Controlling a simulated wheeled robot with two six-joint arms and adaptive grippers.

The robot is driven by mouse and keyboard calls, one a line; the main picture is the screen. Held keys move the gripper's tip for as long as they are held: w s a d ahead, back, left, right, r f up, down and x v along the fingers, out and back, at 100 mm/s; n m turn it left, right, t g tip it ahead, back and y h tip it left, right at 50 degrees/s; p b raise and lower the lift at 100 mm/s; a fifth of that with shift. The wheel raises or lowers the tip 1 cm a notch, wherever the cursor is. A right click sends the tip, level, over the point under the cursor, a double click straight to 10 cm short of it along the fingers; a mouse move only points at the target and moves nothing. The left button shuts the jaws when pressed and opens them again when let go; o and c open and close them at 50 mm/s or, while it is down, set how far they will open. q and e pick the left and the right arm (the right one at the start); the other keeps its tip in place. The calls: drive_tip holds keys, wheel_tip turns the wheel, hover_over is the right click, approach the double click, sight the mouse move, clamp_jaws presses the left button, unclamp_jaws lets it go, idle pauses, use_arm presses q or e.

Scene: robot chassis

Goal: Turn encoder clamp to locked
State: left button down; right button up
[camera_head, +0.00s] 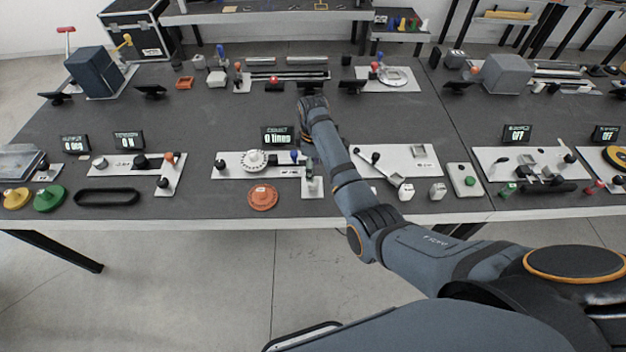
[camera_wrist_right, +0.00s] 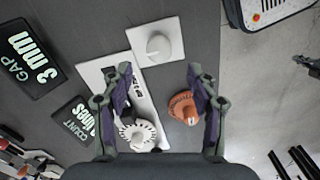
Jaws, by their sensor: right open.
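The encoder station's long white plate (camera_head: 230,172) stands near the bench's front edge in the head view, with a white toothed disc (camera_head: 254,160) and a blue-topped knob (camera_head: 294,156) on it. The toothed disc (camera_wrist_right: 137,133) also shows in the right wrist view, beside the left finger. My right gripper (camera_wrist_right: 160,75) is open and empty above the station. A square white plate with a pale round knob (camera_wrist_right: 158,46) lies beyond its fingertips. I cannot tell which part is the clamp or its setting. My left gripper is out of view.
An orange disc (camera_head: 262,197) lies in front of the station; in the wrist view it (camera_wrist_right: 184,107) is near the right finger. A display reading 0 lines (camera_head: 277,136) stands behind the plate. Other stations stand on both sides. The bench's front edge (camera_head: 250,222) is close.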

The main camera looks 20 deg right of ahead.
sight(313, 184)
wheel_tip(313, 184, down, 8)
drive_tip(key=shift+w+r, duration=0.1)
drive_tip(key=shift+r, duration=0.1)
drive_tip(key=shift+c, duration=0.5)
drive_tip(key=c, duration=1.1)
drive_tip(key=shift+o, duration=0.2)
